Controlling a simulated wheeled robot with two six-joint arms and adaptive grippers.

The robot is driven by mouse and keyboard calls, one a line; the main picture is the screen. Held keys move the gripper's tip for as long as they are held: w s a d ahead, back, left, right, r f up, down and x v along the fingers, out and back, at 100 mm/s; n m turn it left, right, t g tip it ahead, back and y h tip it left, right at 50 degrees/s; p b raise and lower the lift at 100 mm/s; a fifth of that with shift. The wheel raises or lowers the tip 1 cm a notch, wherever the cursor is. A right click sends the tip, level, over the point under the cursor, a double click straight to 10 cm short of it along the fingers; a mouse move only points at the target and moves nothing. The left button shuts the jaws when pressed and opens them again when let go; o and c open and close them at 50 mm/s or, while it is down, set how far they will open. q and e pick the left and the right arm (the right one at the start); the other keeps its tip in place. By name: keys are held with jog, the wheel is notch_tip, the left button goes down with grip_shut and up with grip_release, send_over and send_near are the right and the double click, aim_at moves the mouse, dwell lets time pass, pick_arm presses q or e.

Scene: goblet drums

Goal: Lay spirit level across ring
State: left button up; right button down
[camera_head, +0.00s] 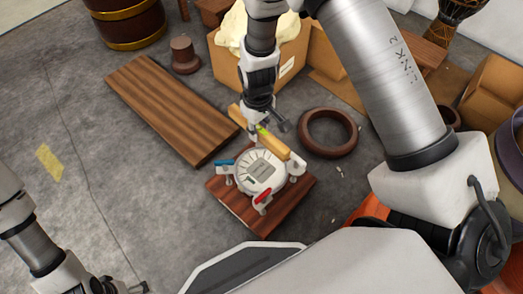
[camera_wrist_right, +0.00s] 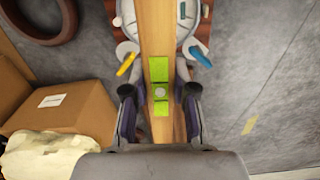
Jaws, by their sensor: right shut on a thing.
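The spirit level (camera_head: 272,144) is a wooden bar with a yellow-green vial. My right gripper (camera_head: 263,122) is shut on its middle, and the bar slants over the far side of a pale round ring (camera_head: 262,177). I cannot tell whether they touch. The ring sits on a dark wooden board (camera_head: 223,205) among blue, red and yellow-handled clamps. In the right wrist view the level (camera_wrist_right: 158,40) runs between the fingers of my right gripper (camera_wrist_right: 160,95), with the ring (camera_wrist_right: 186,12) partly hidden beyond it. My left gripper (camera_head: 118,287) is only partly visible at the bottom left.
A brown ring (camera_head: 327,132) lies on the floor right of the board. A long wooden plank (camera_head: 170,105) lies to the left, near a small brown pedestal (camera_head: 184,55). A cardboard box (camera_head: 285,75) stands behind. The floor at left is mostly clear.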

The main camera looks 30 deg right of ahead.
jog(key=b, duration=0.7)
send_over(262, 170)
notch_tip(262, 170, down, 10)
jog(key=shift+n, duration=0.3)
notch_tip(262, 170, down, 5)
jog(key=b, duration=0.5)
jog(key=shift+a, duration=0.1)
notch_tip(262, 170, down, 3)
jog(key=shift+r+b, duration=0.15)
jog(key=shift+b, duration=0.25)
jog(key=shift+f, duration=0.3)
pick_arm(q)
notch_tip(262, 170, down, 16)
jog(key=w, duration=0.1)
jog(key=shift+r, duration=0.15)
jog(key=shift+w+a+r, duration=0.1)
pick_arm(e)
jog(key=shift+r+p, duration=0.1)
jog(key=shift+p, duration=0.2)
pick_arm(q)
jog(key=shift+r, duration=0.25)
jog(key=shift+r, duration=0.1)
pick_arm(e)
jog(key=shift+f, duration=0.3)
